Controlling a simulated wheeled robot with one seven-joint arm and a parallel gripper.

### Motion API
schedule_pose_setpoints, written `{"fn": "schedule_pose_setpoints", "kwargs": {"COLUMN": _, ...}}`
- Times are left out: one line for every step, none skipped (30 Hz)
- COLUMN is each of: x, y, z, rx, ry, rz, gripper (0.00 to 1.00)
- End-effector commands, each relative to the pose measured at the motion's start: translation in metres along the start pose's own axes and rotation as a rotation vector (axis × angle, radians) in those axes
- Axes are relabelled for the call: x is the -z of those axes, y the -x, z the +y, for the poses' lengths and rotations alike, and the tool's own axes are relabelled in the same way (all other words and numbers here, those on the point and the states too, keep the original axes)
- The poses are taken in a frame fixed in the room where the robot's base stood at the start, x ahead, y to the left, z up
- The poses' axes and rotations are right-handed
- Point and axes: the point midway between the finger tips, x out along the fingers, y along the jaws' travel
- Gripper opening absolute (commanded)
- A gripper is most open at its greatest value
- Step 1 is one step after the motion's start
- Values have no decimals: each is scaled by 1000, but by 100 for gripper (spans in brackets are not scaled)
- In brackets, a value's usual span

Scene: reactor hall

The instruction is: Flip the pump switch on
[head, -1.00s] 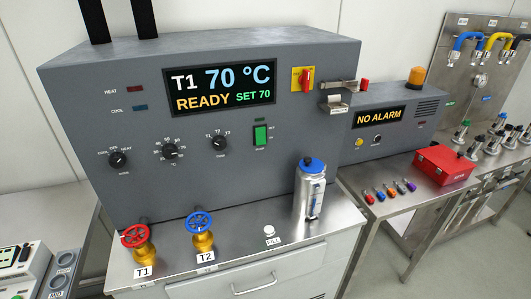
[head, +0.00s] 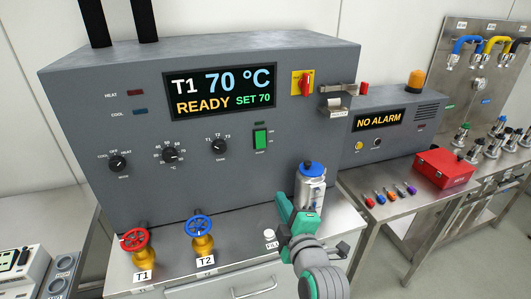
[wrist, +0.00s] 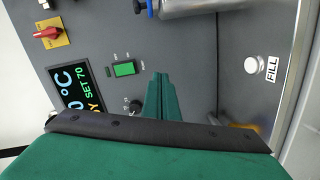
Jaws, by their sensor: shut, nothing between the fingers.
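The pump switch (head: 260,139) is a green rocker on the front of the grey control unit, right of the knobs and below the display. It also shows in the wrist view (wrist: 124,69), beyond my fingertips and up to the left. I cannot tell from its look which way it is set. My gripper (head: 283,203) is green and stands low in front of the unit, below and right of the switch and apart from it. In the wrist view its fingers (wrist: 160,84) are together and hold nothing.
The display (head: 221,90) reads T1 70 °C, READY, SET 70. A silver canister with a blue cap (head: 311,170) stands just behind my gripper. Red (head: 136,240) and blue (head: 199,227) valve wheels and a FILL button (head: 269,234) are on the ledge. A red-yellow switch (head: 303,83) is at upper right.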

Motion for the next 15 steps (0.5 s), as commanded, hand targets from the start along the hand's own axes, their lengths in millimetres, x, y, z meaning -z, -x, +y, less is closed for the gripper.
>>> {"fn": "schedule_pose_setpoints", "kwargs": {"x": 4, "y": -1, "z": 20, "rx": -5, "ry": 59, "rz": 14, "gripper": 0}}
{"fn": "schedule_pose_setpoints", "kwargs": {"x": 6, "y": -1, "z": 29, "rx": -3, "ry": 92, "rz": 22, "gripper": 0}}
{"fn": "schedule_pose_setpoints", "kwargs": {"x": 10, "y": -2, "z": 39, "rx": 0, "ry": 133, "rz": 33, "gripper": 0}}
{"fn": "schedule_pose_setpoints", "kwargs": {"x": 12, "y": -2, "z": 46, "rx": 1, "ry": 163, "rz": 40, "gripper": 0}}
{"fn": "schedule_pose_setpoints", "kwargs": {"x": 14, "y": -1, "z": 52, "rx": 4, "ry": 190, "rz": 45, "gripper": 0}}
{"fn": "schedule_pose_setpoints", "kwargs": {"x": 16, "y": -1, "z": 59, "rx": 6, "ry": 220, "rz": 53, "gripper": 0}}
{"fn": "schedule_pose_setpoints", "kwargs": {"x": 18, "y": 0, "z": 64, "rx": 8, "ry": 241, "rz": 58, "gripper": 0}}
{"fn": "schedule_pose_setpoints", "kwargs": {"x": 19, "y": 0, "z": 68, "rx": 9, "ry": 259, "rz": 62, "gripper": 0}}
{"fn": "schedule_pose_setpoints", "kwargs": {"x": 21, "y": 0, "z": 72, "rx": 11, "ry": 280, "rz": 65, "gripper": 0}}
{"fn": "schedule_pose_setpoints", "kwargs": {"x": 21, "y": 1, "z": 74, "rx": 12, "ry": 290, "rz": 68, "gripper": 0}}
{"fn": "schedule_pose_setpoints", "kwargs": {"x": 22, "y": 1, "z": 76, "rx": 13, "ry": 300, "rz": 70, "gripper": 0}}
{"fn": "schedule_pose_setpoints", "kwargs": {"x": 23, "y": 1, "z": 78, "rx": 14, "ry": 310, "rz": 72, "gripper": 0}}
{"fn": "schedule_pose_setpoints", "kwargs": {"x": 23, "y": 1, "z": 79, "rx": 15, "ry": 315, "rz": 73, "gripper": 0}}
{"fn": "schedule_pose_setpoints", "kwargs": {"x": 23, "y": 1, "z": 79, "rx": 16, "ry": 318, "rz": 74, "gripper": 0}}
{"fn": "schedule_pose_setpoints", "kwargs": {"x": 24, "y": 2, "z": 80, "rx": 16, "ry": 319, "rz": 74, "gripper": 0}}
